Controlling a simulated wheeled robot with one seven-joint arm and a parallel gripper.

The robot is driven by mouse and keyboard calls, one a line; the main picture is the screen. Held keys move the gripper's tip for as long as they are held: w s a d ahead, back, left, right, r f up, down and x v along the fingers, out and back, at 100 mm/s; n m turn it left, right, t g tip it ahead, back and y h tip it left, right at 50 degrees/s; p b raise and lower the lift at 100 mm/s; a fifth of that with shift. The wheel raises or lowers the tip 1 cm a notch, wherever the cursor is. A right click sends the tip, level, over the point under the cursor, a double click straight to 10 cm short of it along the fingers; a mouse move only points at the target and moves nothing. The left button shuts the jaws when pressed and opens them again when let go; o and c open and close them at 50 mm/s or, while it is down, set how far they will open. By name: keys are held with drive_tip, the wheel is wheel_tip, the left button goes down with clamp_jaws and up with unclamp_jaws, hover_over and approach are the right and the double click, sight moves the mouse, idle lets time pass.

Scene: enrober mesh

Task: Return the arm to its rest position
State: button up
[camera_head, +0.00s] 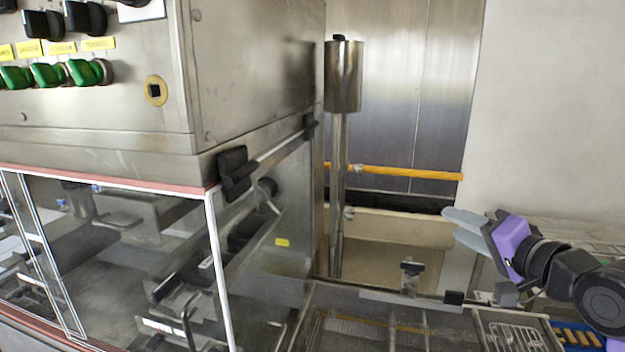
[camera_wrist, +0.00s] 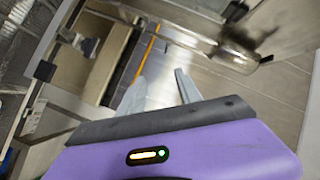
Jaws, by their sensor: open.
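My gripper (camera_head: 462,229) is at the right of the head view, on a purple wrist, pointing left above the wire mesh belt. Its pale grey fingers also show in the wrist view (camera_wrist: 160,92), spread apart with nothing between them. The gripper is open and empty. It hangs in the air, touching nothing that I can see. Part of my arm runs off the right edge of the head view.
The steel enrober cabinet (camera_head: 255,75) with clear panels fills the left. A steel post (camera_head: 338,190) stands behind the mesh belt (camera_head: 385,335). A yellow rail (camera_head: 400,171) crosses the back. A blue tray (camera_head: 580,337) with brown bars lies below my arm.

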drive_tip(key=s+a+f+n+h, duration=0.1)
drive_tip(key=s+f, duration=0.7)
drive_tip(key=s, duration=0.8)
drive_tip(key=s+a+f+n+h, duration=0.2)
drive_tip(key=s+f, duration=0.6)
drive_tip(key=s, duration=0.8)
drive_tip(key=s+a+f+n+h, duration=0.1)
drive_tip(key=s+a+f+n, duration=0.4)
drive_tip(key=s, duration=1.2)
wheel_tip(320, 180, down, 3)
drive_tip(key=shift+f+g+h, duration=0.15)
drive_tip(key=shift+g+h, duration=0.15)
drive_tip(key=shift+h, duration=0.1)
drive_tip(key=shift+s, duration=0.1)
